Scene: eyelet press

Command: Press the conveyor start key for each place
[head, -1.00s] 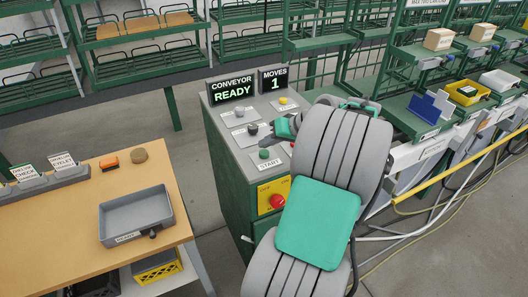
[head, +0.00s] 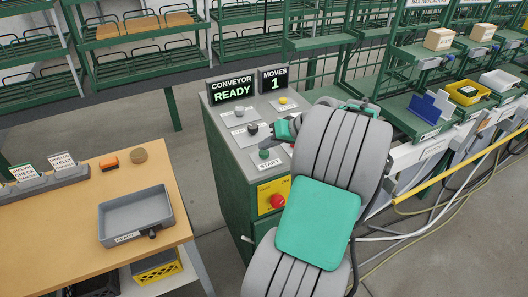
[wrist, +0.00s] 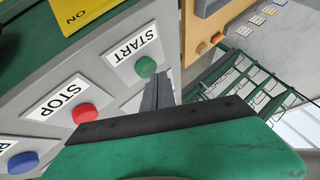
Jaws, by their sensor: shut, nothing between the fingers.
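The green START key (head: 264,154) sits on the grey top of the control console (head: 222,122). In the wrist view the same START key (wrist: 146,67) is beside its white START label. My gripper (head: 268,140) is over the console, its fingers shut and empty. In the wrist view the shut fingers (wrist: 158,82) end just beside the green key; whether they touch it I cannot tell. The console display (head: 232,91) reads CONVEYOR READY, and the small display (head: 274,79) reads MOVES 1.
A red STOP key (wrist: 85,113) and a blue key (wrist: 22,161) lie near START in the wrist view. A red knob (head: 278,202) is on the console front. A table with a grey tray (head: 137,215) stands left; green racks (head: 440,105) stand right.

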